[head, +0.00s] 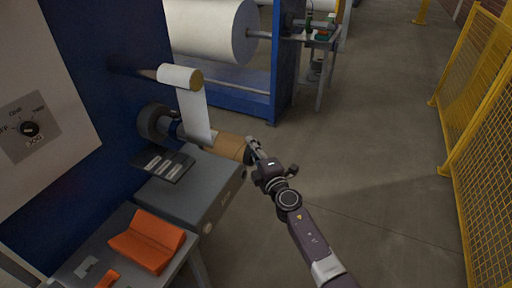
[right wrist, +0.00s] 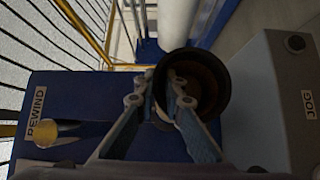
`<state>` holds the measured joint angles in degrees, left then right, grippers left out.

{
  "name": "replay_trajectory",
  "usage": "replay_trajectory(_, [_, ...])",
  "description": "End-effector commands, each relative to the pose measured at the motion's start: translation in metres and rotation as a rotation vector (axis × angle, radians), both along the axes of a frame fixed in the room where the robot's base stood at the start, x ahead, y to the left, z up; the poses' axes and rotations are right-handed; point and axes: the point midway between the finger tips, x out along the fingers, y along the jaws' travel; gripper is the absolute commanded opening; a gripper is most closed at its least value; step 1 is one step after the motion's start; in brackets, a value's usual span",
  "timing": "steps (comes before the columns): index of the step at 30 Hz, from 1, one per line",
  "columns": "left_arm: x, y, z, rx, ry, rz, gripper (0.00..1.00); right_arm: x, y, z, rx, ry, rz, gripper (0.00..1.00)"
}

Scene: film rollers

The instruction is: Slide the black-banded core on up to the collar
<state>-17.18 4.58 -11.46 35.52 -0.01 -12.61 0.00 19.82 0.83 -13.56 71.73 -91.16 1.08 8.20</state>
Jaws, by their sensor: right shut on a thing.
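The brown cardboard core (head: 229,147) lies in line with the rewind shaft (head: 178,130), at the shaft's outer end, in the head view. A large dark collar (head: 153,122) sits at the machine face end of the shaft. In the right wrist view I look into the open end of the core (right wrist: 222,88), which has a black rim and a brown inside. My right gripper (head: 254,149) is shut on the core's near end wall. In the wrist view one finger reaches inside the bore and the other stays outside. My left gripper is out of view.
A white film strip (head: 194,112) hangs from a small roller (head: 180,77) towards the shaft. A grey JOG box (head: 193,190) stands just below the core. An orange block (head: 147,240) lies on the front table. Floor to the right is free up to a yellow fence (head: 480,100).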

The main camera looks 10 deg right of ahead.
Motion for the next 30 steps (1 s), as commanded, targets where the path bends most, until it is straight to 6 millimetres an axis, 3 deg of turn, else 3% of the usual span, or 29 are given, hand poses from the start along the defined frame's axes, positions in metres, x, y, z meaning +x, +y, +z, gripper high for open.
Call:
replay_trajectory(14, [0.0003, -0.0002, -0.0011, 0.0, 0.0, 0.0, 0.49, 0.0037, 0.0067, 0.0035, 0.003, -0.005, 0.004, 0.0])
replay_trajectory(15, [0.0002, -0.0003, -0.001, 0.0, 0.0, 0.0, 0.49, 0.0037, 0.0067, 0.0036, 0.002, -0.005, 0.004, 0.12])
replay_trajectory(20, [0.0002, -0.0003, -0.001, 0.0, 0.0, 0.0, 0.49, 0.0034, 0.0073, 0.0035, 0.002, -0.005, 0.005, 0.29])
replay_trajectory(30, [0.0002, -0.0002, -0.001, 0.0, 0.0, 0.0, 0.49, 0.0028, 0.0086, 0.0022, 0.002, -0.003, 0.008, 0.29])
